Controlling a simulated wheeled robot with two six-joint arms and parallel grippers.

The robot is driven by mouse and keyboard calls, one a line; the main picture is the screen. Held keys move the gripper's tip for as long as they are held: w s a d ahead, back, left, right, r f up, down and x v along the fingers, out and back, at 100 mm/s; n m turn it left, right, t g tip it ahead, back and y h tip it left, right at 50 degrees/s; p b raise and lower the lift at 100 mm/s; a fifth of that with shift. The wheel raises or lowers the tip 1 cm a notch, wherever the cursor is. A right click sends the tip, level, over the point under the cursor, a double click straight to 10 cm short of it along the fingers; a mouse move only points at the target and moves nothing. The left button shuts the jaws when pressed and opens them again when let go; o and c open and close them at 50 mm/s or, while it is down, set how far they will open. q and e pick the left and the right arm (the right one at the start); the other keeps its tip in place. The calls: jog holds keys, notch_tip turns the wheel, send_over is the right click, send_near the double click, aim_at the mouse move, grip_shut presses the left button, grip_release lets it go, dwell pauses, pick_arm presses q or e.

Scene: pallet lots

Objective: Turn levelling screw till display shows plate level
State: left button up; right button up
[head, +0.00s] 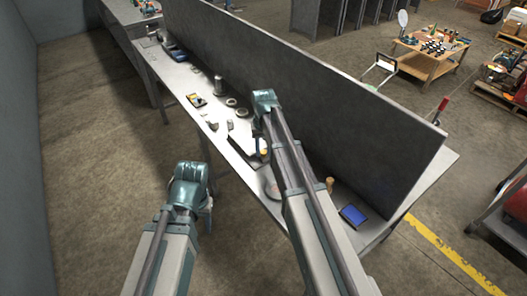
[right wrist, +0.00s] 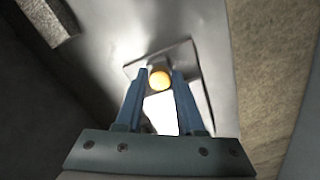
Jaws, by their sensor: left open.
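A round yellow-orange knob (right wrist: 160,79), apparently the levelling screw, shows in the right wrist view by a thin-edged plate (right wrist: 184,53). My right gripper (right wrist: 159,72) is open, with its blue fingers apart on either side of the knob. I cannot tell whether they touch it. In the head view, my right arm reaches over the bench and hides its own fingers; an orange spot (head: 263,152) shows beside it. My left gripper (head: 207,216) is off the bench's near side, mostly hidden by its wrist. A blue-screened device (head: 354,215), perhaps the display, lies at the bench's right end; no reading is legible.
The narrow grey bench (head: 328,220) has a tall grey partition (head: 300,85) along its back. Cups, rings and small tools lie along its left half. A small wooden cylinder (head: 329,184) stands near the blue-screened device. The floor left of the bench is clear.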

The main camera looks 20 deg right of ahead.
grip_shut()
jog(key=n, duration=0.4)
jog(key=shift+n, duration=0.3)
jog(key=shift+o, duration=0.9)
grip_release()
jog(key=shift+r, duration=0.1)
